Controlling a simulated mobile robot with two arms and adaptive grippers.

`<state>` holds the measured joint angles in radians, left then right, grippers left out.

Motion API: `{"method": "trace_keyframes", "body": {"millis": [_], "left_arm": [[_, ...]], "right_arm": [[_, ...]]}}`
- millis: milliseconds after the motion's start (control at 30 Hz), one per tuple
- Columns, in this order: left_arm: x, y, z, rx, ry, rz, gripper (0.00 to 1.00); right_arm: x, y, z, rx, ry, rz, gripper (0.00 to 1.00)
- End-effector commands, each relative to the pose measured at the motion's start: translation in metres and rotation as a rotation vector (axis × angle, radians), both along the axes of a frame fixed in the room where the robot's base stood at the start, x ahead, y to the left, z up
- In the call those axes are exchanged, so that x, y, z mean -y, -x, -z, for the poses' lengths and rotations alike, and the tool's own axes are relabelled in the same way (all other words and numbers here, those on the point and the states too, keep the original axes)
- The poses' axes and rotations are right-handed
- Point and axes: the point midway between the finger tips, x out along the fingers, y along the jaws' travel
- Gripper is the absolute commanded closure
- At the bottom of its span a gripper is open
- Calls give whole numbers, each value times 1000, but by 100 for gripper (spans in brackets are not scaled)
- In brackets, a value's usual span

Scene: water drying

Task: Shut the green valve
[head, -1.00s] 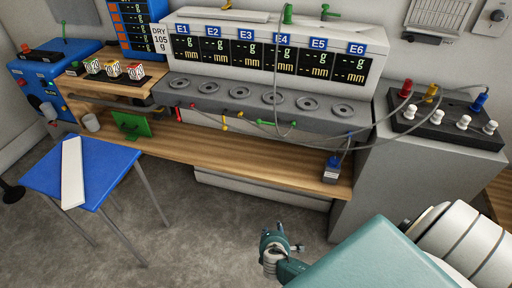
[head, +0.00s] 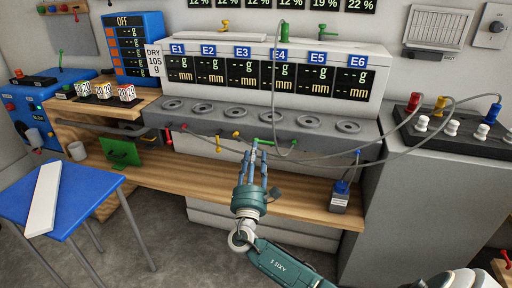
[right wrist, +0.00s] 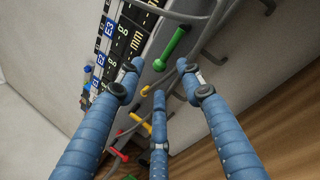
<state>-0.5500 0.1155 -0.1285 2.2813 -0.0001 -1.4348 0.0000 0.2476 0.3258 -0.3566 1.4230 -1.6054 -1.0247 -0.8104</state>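A green lever handle (head: 265,142) sits on the front of the grey bench ledge, below the E3 and E4 displays. It also shows in the right wrist view (right wrist: 174,47), beyond the fingertips. Another green fitting (head: 284,32) stands on top of the white tank; I cannot tell from the frames which one the task means. My right gripper (head: 254,148) reaches up to the ledge, with its fingertips close to the front green handle. Its fingers are spread and nothing is between them; contact with the handle is not clear. My left gripper is not in view.
Yellow (right wrist: 146,90) and red (right wrist: 122,156) handles lie along the same ledge. Grey tubes (head: 320,155) loop across it. A small blue-topped bottle (head: 339,198) stands on the wooden shelf at right. A blue table (head: 75,205) stands at left, with open floor between.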

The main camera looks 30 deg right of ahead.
Motion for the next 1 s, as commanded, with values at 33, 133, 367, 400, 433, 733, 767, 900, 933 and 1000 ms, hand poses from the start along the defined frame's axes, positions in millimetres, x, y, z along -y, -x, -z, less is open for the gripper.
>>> {"method": "trace_keyframes", "body": {"millis": [33, 133, 367, 400, 433, 733, 767, 900, 933, 1000], "left_arm": [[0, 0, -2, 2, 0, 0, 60], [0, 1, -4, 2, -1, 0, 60], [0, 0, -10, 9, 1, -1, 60], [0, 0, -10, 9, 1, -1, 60], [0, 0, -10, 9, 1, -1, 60], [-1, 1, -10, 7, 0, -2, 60], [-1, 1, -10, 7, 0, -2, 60], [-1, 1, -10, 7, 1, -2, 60], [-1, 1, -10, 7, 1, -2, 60], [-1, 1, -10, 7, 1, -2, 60]], "right_arm": [[7, -8, -4, 2, 1, 2, 63], [16, -19, -8, 0, -1, 1, 63], [27, -33, -14, -2, -1, -1, 63], [28, -33, -14, -2, -1, -1, 63], [28, -34, -15, -2, -1, -1, 63], [28, -34, -14, -2, -3, -1, 79], [28, -34, -14, -2, -3, -1, 85], [28, -34, -15, -1, -2, -1, 100], [28, -34, -15, -1, -2, -1, 100], [27, -34, -15, -2, -1, -1, 100]]}}
